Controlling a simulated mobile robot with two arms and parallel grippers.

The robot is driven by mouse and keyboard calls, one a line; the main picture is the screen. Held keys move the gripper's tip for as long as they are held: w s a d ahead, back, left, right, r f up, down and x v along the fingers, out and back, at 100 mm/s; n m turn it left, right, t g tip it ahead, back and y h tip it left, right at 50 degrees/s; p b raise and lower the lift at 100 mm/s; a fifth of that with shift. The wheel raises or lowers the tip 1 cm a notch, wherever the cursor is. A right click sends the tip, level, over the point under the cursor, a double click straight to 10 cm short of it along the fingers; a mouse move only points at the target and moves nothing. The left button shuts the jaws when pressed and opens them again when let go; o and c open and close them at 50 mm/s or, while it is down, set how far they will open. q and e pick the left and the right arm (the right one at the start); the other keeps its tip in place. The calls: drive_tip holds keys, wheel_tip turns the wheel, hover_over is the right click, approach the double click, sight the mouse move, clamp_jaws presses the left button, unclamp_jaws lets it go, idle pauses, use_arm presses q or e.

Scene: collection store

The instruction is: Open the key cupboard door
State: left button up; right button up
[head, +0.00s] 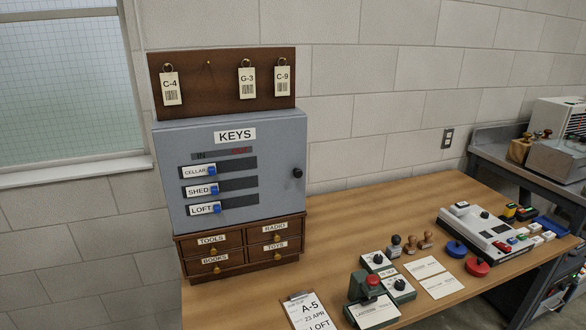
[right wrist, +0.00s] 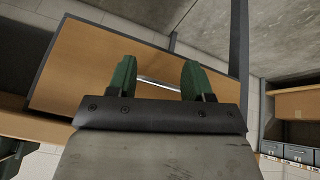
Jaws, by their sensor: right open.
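The grey key cupboard (head: 275,160) stands on a small wooden drawer unit at the left of the table in the head view. Its door is shut and carries a KEYS label (head: 235,135). Three blue sliders sit at the left of their slots, beside labels CELLAR, SHED and LOFT. A dark round knob (head: 297,173) is at the door's right edge. My left gripper is not in view.
A board with key tags (head: 225,80) stands above the cupboard. Bare wooden tabletop (head: 350,215) lies right of the cupboard.

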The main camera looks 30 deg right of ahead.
drive_tip(key=w+d+r+t, duration=0.1)
drive_tip(key=w+r+t, duration=0.3)
drive_tip(key=r, duration=1)
drive_tip(key=m+t+h+p, duration=0.2)
drive_tip(key=m+t+h, duration=0.1)
drive_tip(key=t, duration=0.5)
approach(299, 174)
drive_tip(key=shift+m, duration=0.3)
drive_tip(key=p+x, duration=0.2)
drive_tip(key=x, duration=0.6)
drive_tip(key=shift+w+d+r, duration=0.1)
drive_tip(key=shift+w+r, duration=0.05)
drive_tip(key=shift+w, duration=0.15)
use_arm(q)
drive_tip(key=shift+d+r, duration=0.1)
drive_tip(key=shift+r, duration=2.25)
use_arm(e)
drive_tip(key=shift+w+d, duration=0.15)
drive_tip(key=shift+w, duration=0.5)
clamp_jaws()
